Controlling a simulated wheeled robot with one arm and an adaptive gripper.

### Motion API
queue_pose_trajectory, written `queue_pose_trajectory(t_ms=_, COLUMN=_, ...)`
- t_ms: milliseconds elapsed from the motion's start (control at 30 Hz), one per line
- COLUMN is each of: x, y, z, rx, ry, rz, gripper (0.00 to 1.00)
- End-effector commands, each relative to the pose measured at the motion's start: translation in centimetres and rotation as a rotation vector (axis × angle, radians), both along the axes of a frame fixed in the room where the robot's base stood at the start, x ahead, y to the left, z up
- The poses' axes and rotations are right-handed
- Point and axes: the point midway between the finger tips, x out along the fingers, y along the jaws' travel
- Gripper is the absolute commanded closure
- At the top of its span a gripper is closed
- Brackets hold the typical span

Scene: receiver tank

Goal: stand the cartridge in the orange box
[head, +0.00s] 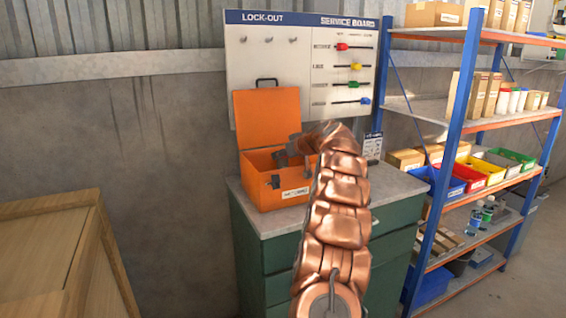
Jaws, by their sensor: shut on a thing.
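The orange box (284,199) stands with its lid up on the grey top of a green cabinet (254,212). My copper-coloured arm reaches up from the bottom of the view toward the box. My gripper (291,151) is over the box's opening, on its right side, partly in front of the raised lid. It is small and dark here, and the arm's last links cover part of it. The cartridge cannot be made out. The inside of the box is mostly hidden.
A white service board (300,58) with hooks and coloured tags hangs behind the box. A small label stand (372,147) is right of my arm. Blue-and-orange shelving (450,140) with bins stands at the right. A wooden crate (60,255) is at the lower left.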

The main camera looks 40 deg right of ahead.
Motion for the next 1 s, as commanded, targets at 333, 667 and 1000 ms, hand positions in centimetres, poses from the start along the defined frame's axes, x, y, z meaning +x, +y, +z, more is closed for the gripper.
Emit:
queue_pose_trajectory(t_ms=333, x=0.0, y=0.0, z=-2.9, rx=0.001, ry=0.0, rz=0.0, gripper=1.0)
queue_pose_trajectory(t_ms=667, x=0.0, y=0.0, z=-3.1, rx=0.0, ry=-0.001, rz=0.0, gripper=1.0)
queue_pose_trajectory(t_ms=1000, x=0.0, y=0.0, z=-3.8, rx=0.0, ry=0.001, rz=0.0, gripper=1.0)
